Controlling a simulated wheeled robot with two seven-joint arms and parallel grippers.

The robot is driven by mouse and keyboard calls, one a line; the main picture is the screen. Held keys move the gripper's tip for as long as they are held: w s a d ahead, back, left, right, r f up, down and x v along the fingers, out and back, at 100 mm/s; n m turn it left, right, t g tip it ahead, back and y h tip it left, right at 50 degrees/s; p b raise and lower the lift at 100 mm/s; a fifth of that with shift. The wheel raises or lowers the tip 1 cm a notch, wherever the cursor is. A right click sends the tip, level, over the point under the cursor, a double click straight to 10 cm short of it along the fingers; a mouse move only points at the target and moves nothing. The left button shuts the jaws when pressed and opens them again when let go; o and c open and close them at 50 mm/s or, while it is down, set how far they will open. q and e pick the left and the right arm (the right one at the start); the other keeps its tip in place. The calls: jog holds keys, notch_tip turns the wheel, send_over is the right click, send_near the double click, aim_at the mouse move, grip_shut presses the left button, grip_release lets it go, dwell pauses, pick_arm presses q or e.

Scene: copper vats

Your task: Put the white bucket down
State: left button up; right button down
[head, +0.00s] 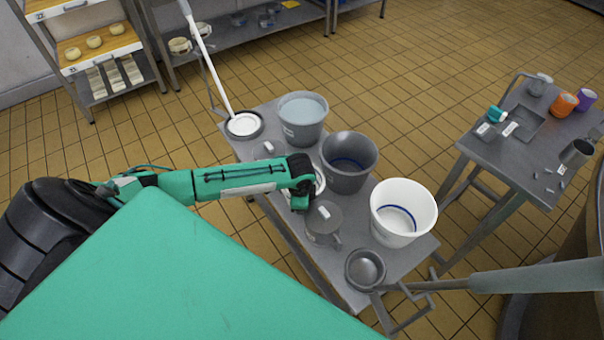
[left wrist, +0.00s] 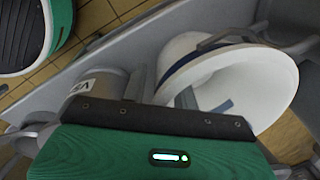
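The white bucket (head: 403,212) stands upright on the right side of the grey metal table (head: 345,290). It has a blue line inside and looks empty. In the left wrist view the bucket (left wrist: 250,75) lies beyond the dark edge of my gripper, its wide mouth showing. My left gripper (head: 301,190) is over the table, left of the bucket and apart from it in the head view. Its fingers are not clear in either view, so I cannot tell whether it is open or shut. My right gripper is not in view.
A long-handled tool (head: 213,75) rises at the back left. A second table (head: 515,165) with small items is at right.

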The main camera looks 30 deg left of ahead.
pick_arm(q)
jog(key=shift+r, duration=0.1)
grip_shut()
